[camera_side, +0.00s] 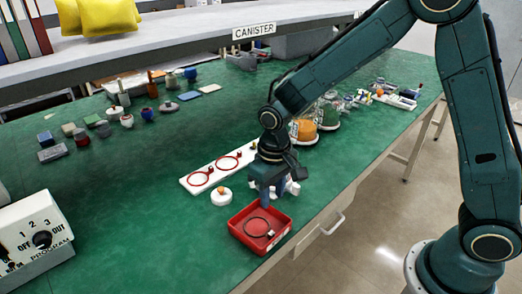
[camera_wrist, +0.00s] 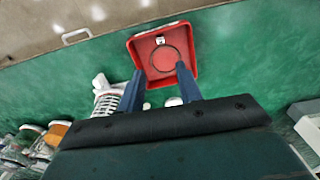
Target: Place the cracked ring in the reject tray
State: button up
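The red reject tray (camera_side: 246,240) stands on the green bench near its front edge; it also shows at the top of the wrist view (camera_wrist: 134,46). A thin dark ring (camera_side: 246,227) lies flat inside it, also in the wrist view (camera_wrist: 153,64). A crack cannot be made out at this size. My gripper (camera_side: 265,200) is just above the tray's back side, pointing down. In the wrist view its two blue fingers (camera_wrist: 159,70) are wide apart with nothing held between them.
A white plate (camera_side: 216,172) with two red rings lies behind the tray. A round white part (camera_side: 221,197) with an orange top stands beside it. A control box (camera_side: 35,238) is at the left front. Several small parts stand farther back. The bench left of the tray is clear.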

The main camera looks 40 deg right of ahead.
jog(key=s+d+r+t, duration=0.2)
jog(key=s+d+r, duration=0.2)
jog(key=s+r, duration=0.4)
jog(key=s+d+r+t, duration=0.2)
jog(key=s+d+r, duration=0.25)
jog(key=r, duration=0.55)
jog(key=s+d+r+t, duration=0.1)
jog(key=s, duration=0.7)
jog(key=shift+s+d, duration=0.2)
jog(key=shift+d, duration=0.05)
